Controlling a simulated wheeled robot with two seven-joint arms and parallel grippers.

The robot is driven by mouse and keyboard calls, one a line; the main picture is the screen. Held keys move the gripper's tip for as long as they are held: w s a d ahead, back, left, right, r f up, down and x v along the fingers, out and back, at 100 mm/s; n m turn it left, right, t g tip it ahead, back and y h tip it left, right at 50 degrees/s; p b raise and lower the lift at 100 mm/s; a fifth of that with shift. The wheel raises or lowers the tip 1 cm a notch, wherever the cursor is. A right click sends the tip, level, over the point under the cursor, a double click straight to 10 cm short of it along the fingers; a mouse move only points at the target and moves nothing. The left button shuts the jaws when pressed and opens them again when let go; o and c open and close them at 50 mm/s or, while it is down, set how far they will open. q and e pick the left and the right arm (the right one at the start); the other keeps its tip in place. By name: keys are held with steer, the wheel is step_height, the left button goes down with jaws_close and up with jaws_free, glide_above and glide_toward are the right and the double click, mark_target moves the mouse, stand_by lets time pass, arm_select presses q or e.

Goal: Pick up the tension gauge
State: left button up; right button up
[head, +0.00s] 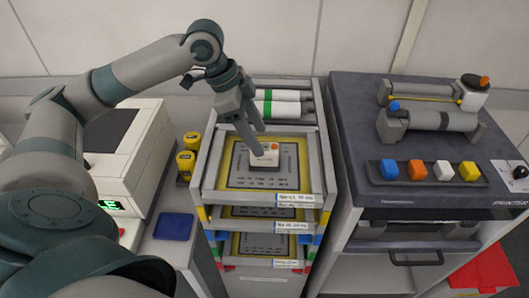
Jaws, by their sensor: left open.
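A small white device with an orange button, which I take to be the tension gauge (265,155), lies on the yellow-bordered panel in the top tray of the middle trolley. My left gripper (259,141) is open and points down from above. Its fingertips are right at the gauge and hide part of its upper left side. I cannot tell whether they touch it. My right gripper is not in view.
The top tray (208,190) has raised edges, with white and green rolls (283,108) behind. Yellow cans (186,164) stand left, by a white machine (135,150).

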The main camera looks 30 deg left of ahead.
mark_target(264, 147)
arm_select(q)
steer(key=shift+w+d+f, duration=0.1)
steer(key=shift+d+f, duration=0.1)
steer(key=shift+f, duration=0.3)
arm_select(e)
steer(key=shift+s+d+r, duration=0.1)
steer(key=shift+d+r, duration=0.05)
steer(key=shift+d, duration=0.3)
arm_select(q)
steer(key=shift+f, duration=0.15)
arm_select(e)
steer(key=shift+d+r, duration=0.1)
arm_select(q)
steer(key=shift+w+d+f+p, duration=0.1)
steer(key=shift+f+p, duration=0.15)
steer(key=shift+p, duration=0.1)
steer(key=x, duration=0.2)
steer(key=p+x, duration=0.1)
steer(key=shift+w+f+p, duration=0.1)
steer(key=shift+f+p, duration=0.2)
steer(key=shift+f, duration=0.15)
steer(key=shift+w+f, duration=0.1)
steer(key=shift+f, duration=0.2)
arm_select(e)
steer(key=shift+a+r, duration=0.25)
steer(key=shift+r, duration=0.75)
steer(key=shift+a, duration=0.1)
